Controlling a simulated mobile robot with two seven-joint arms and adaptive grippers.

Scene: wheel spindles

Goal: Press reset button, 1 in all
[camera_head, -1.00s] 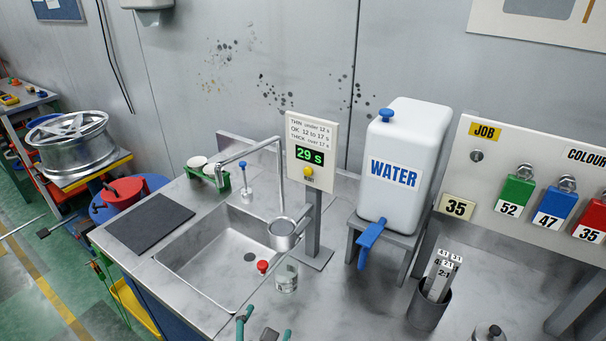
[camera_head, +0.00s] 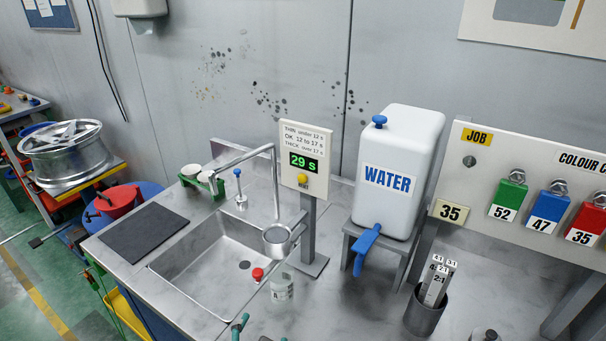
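A timer panel (camera_head: 306,153) stands upright on a grey post behind the right side of the sink. Its display (camera_head: 303,162) reads "29 s" in green. A round yellow button (camera_head: 302,179) sits just below the display, with a small label under it too small to read. Printed lines above the display give THIN, OK and THICK times. Nothing touches the button or covers it.
A metal cup (camera_head: 277,240) and red knob (camera_head: 258,274) are at the sink's right edge, before the post. A faucet (camera_head: 276,180) stands left of the panel, a white water tank (camera_head: 402,160) right.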

